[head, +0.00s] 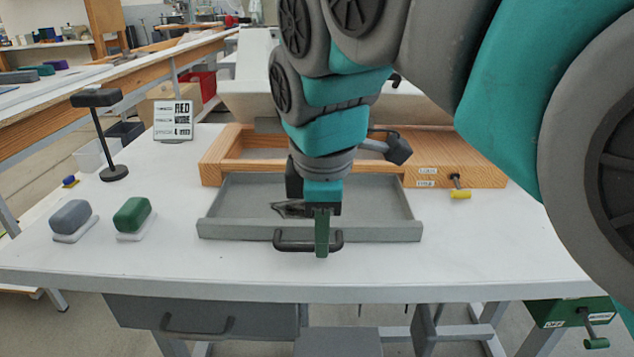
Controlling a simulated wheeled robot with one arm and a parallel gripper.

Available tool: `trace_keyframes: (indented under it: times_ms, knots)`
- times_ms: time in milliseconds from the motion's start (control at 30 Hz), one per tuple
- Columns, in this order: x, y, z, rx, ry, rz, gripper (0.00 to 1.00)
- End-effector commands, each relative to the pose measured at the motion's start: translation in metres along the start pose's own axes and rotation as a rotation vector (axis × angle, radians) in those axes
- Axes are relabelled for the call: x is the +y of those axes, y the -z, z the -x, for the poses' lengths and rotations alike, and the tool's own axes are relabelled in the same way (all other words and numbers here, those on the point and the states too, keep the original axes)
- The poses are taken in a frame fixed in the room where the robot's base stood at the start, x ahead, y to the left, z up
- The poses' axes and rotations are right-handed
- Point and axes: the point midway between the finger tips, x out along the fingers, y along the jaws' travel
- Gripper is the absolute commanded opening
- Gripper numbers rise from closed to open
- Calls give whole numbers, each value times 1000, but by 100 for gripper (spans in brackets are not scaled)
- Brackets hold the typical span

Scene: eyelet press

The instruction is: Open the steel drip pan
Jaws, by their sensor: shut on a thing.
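The steel drip pan (388,231) is a shallow grey tray in front of the wooden housing (213,172), in the middle of the table. It is drawn well out toward me, and its empty floor shows on both sides of my arm. A dark bar handle (287,243) is on the pan's front wall. My gripper (322,238) points down and is shut on this handle near its middle-right. My wrist and fingers hide part of the pan, its handle and the housing behind.
A yellow-tipped knob (460,193) sticks out of the housing's right front. Grey (70,216) and green (133,214) blocks on pale bases, a black stand (103,135) and a lettered sign (173,121) stand at left. The white tabletop (150,265) is clear in front.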

Motion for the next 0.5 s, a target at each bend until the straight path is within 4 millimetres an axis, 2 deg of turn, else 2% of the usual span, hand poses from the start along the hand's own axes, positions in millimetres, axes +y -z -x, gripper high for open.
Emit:
trace_keyframes:
  times_ms: [33,267,500]
  knots:
    - [0,0,-1,0,1,0,18]
    - [0,0,0,0,0,0,44]
    - [0,0,0,0,0,0,45]
